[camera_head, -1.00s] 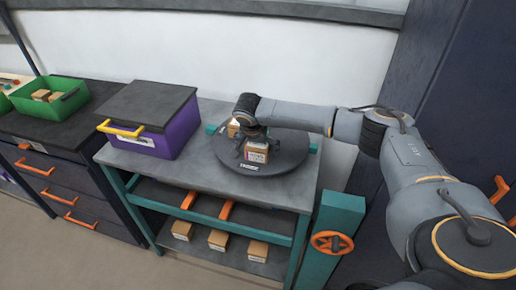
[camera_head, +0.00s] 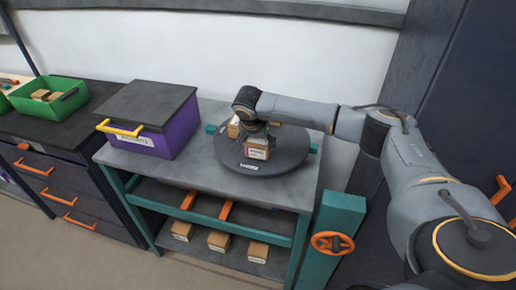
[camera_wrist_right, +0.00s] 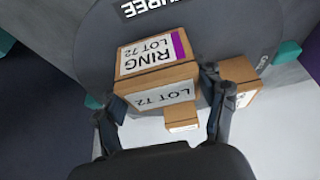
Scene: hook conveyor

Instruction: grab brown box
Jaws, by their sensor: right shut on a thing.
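A brown box (camera_head: 256,151) with a white and purple label is at the front part of a dark round turntable (camera_head: 287,162). My right gripper (camera_head: 258,138) comes down over it from above and is shut on it. In the right wrist view the box (camera_wrist_right: 150,53) reads "RING LOT 72" and lies between the two fingers (camera_wrist_right: 160,105). I cannot tell whether its underside touches the turntable. A second brown box (camera_head: 233,130) stands behind it, partly hidden by my gripper. My left gripper is not in view.
The turntable stands on a grey bench. A purple bin (camera_head: 178,132) with a dark lid and yellow handle stands left of it. Several brown boxes (camera_head: 218,240) lie on the shelf below. A green bin (camera_head: 75,92) is at far left. A teal post (camera_head: 338,215) stands at front right.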

